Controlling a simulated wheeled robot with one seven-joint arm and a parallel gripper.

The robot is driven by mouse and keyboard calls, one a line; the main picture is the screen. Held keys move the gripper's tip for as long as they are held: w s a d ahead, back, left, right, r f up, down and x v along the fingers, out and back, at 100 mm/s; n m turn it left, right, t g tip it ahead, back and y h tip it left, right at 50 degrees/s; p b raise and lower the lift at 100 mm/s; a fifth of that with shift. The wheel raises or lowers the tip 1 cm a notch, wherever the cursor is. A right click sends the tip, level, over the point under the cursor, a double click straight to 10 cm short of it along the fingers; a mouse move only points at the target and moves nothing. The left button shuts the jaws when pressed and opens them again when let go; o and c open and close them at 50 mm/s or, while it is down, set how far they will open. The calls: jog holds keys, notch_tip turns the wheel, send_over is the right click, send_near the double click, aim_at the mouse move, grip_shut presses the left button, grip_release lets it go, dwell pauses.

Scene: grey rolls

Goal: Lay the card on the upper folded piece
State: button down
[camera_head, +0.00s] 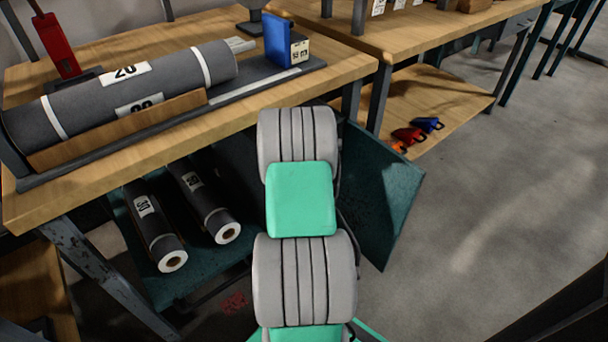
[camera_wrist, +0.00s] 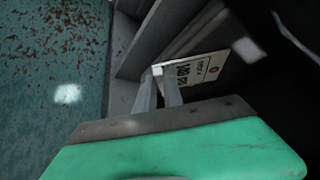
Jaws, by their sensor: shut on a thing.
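My gripper (camera_wrist: 168,88) shows in the wrist view with its two pale fingers shut on a white card (camera_wrist: 202,68) with black print. The card is tilted, and part of it is hidden behind the fingers. Just beyond the fingers are long dark grey layers (camera_wrist: 150,40) with straight edges; they may be folded pieces, but I cannot tell which is upper. I cannot tell whether the card touches them. In the head view my arm reaches down beside the bench and hides the gripper, the card and any folded piece.
A wooden bench (camera_head: 60,202) carries a large grey roll (camera_head: 85,105) and a blue box (camera_head: 278,38). Two labelled rolls (camera_head: 150,222) (camera_head: 205,200) lie on the shelf below. A teal panel (camera_head: 385,205) stands right of my arm. Open floor (camera_head: 480,220) lies to the right.

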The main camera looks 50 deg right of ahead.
jog(key=c, duration=1.9)
grip_release()
jog(key=shift+f, duration=0.15)
jog(key=o, duration=0.4)
jog(key=shift+o, duration=0.2)
